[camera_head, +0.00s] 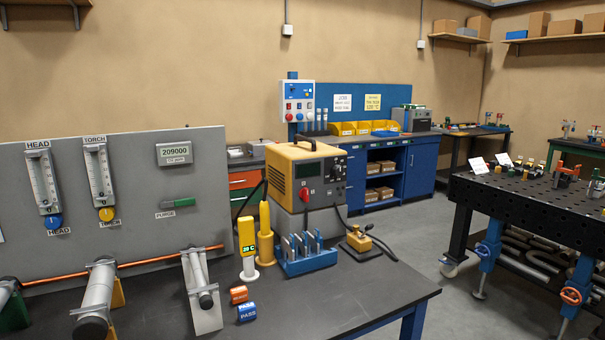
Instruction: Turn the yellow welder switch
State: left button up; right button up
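The yellow welder (280,172) stands on a grey block on the dark workbench, near the middle of the view. Its front panel faces right and toward me, with a small display and small knobs. A red switch (304,195) sits on the lower left of that panel; its exact setting is too small to read. A dark cable runs from the welder's right side. Neither of my grippers shows in this view.
On the workbench (340,300), in front of the welder, stand a yellow torch (265,235), a yellow gauge (247,245), a blue rack (305,262) and a yellow-topped foot pedal (360,242). A grey panel (140,230) and copper tube with clamps fill the left. The bench's front right is clear.

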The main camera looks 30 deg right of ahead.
aim_at(304, 194)
jog(key=z, duration=0.9)
